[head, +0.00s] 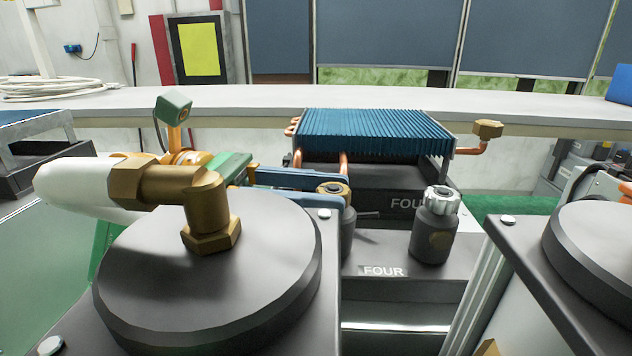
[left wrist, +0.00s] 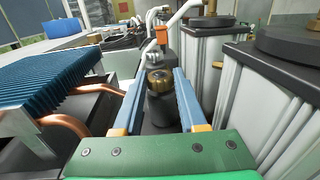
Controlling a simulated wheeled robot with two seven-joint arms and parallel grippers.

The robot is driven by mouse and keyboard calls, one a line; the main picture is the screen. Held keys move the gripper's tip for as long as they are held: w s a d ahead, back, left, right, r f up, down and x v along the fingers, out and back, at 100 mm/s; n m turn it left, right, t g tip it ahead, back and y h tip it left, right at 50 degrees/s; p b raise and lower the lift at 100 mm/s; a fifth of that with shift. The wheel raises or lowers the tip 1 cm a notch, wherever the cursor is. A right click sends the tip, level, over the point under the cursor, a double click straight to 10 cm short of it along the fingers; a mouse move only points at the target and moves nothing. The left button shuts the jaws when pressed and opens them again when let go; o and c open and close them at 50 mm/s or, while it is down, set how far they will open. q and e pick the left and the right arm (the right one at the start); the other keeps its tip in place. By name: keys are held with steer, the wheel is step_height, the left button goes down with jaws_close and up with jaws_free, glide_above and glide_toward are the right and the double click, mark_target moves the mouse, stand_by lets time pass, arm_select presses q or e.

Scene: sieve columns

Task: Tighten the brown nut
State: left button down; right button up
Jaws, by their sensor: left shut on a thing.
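The brown nut (head: 333,187) sits on top of a dark grey cylindrical fitting in front of the blue finned block. It also shows in the left wrist view (left wrist: 159,79), between my two blue fingers. My left gripper (head: 333,192) reaches in from the left, level with the nut, one finger on its far side and one on its near side. It is shut on the nut. In the head view the near finger hides part of the nut's lower side and the fitting's top. My right gripper is in neither view.
A second dark fitting with a silver ribbed nut (head: 440,196) stands close to the right. The blue finned block (head: 375,133) with copper pipes is behind. A large round dark lid (head: 215,275) with a brass elbow (head: 200,195) fills the front left.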

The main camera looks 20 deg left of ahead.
arm_select(q)
steer(key=m+g+p, duration=0.2)
steer(key=g, duration=0.1)
steer(key=m+g+p, duration=0.1)
steer(key=g, duration=0.1)
steer(key=shift+w+r, duration=0.3)
steer(key=shift+w+f+m+g+p, duration=0.1)
steer(key=shift+f+m+g+p, duration=0.1)
steer(key=shift+m+g+p, duration=1.15)
steer(key=shift+g+y, duration=0.3)
steer(key=shift+g, duration=0.05)
steer(key=shift+f, duration=0.1)
steer(key=shift+c, duration=2.3)
jaws_free()
